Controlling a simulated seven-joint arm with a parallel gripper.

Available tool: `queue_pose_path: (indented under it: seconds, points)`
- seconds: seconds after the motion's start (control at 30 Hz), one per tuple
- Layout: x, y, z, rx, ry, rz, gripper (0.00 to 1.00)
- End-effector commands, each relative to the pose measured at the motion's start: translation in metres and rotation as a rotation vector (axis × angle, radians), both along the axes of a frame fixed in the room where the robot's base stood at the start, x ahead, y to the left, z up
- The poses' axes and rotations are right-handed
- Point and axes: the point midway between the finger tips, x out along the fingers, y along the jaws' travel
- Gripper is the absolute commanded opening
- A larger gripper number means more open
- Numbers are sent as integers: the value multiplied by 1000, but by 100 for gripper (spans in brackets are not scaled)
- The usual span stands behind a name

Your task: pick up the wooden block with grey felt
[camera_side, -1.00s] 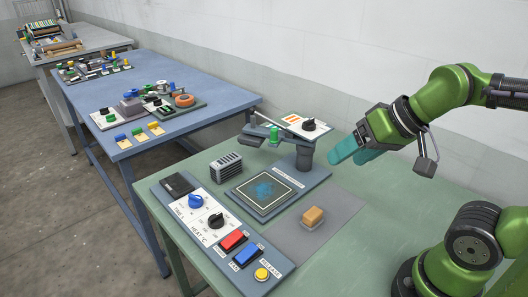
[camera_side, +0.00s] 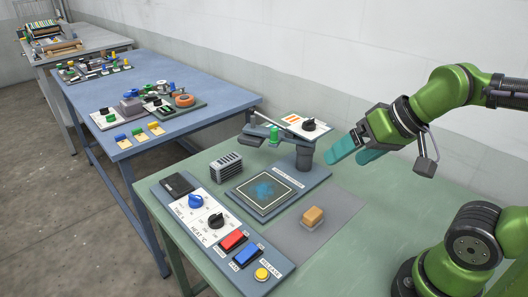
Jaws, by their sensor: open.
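The wooden block (camera_side: 313,215) is small and tan-orange on top, with a grey layer at its base. It sits on a flat grey mat (camera_side: 335,222) on the green table, right of the press plate. My gripper (camera_side: 355,151) has teal fingers and is open and empty. It hangs in the air above and to the right of the block, well clear of it, with its fingers pointing left and down.
The press (camera_side: 305,152) with its arm and dial stands behind the block. Its base plate (camera_side: 283,208) lies left of the mat. A control panel (camera_side: 215,222) with knobs and buttons runs along the front left. A grey finned box (camera_side: 226,167) stands near the plate.

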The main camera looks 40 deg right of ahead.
Motion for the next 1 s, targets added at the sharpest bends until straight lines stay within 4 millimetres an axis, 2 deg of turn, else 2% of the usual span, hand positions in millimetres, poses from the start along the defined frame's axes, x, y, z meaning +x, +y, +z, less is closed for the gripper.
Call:
queue_pose_path:
  seconds: [0.27,0.37,0.57,0.8,1.0]
  points:
    - [0,0,-1,0,3,0,87]
    - [3,0,-9,0,43,2,87]
    - [32,-2,-33,-61,220,49,87]
    - [70,-10,-68,-193,470,208,87]
    - [89,-18,-79,-271,580,323,87]
